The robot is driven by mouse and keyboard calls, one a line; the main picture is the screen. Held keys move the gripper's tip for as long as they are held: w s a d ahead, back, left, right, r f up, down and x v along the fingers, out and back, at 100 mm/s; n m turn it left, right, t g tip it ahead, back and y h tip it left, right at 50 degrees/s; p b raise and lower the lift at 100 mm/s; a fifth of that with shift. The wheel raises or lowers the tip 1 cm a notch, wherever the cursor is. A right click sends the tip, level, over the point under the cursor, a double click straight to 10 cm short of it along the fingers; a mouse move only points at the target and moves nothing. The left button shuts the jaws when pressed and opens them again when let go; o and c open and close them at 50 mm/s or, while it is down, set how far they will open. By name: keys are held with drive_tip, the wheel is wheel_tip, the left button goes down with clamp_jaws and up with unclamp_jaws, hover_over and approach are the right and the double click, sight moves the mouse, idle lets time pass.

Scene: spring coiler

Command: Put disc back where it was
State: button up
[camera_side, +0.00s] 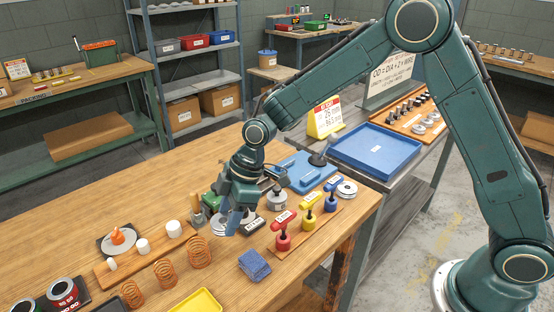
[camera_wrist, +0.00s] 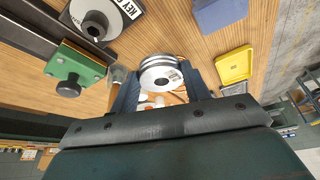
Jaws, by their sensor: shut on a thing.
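A silver disc (camera_wrist: 160,75) with a small printed label sits between my gripper's two blue-grey fingers in the wrist view, and its face is turned toward the camera. My gripper (camera_wrist: 163,88) is shut on it. In the side view my gripper (camera_side: 230,222) is low over the wooden bench, and the disc (camera_side: 218,224) shows only partly beside the fingers. I cannot tell whether the disc touches the bench. The place the disc came from is not clear in these views.
A labelled black plate (camera_side: 253,227) and green block (camera_wrist: 76,67) are close to my gripper. Red, yellow and blue knobbed tools (camera_side: 309,219) stand to the right. Copper springs (camera_side: 198,252) and white cylinders (camera_side: 143,246) stand to the left.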

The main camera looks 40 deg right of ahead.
sight(233, 242)
drive_tip(key=shift+f, duration=2.7)
drive_tip(key=shift+f, duration=0.15)
drive_tip(key=o, duration=1.3)
drive_tip(key=shift+c, duration=0.2)
drive_tip(key=v, duration=1.2)
drive_tip(key=shift+s+d, duration=0.1)
drive_tip(key=shift+d, duration=0.05)
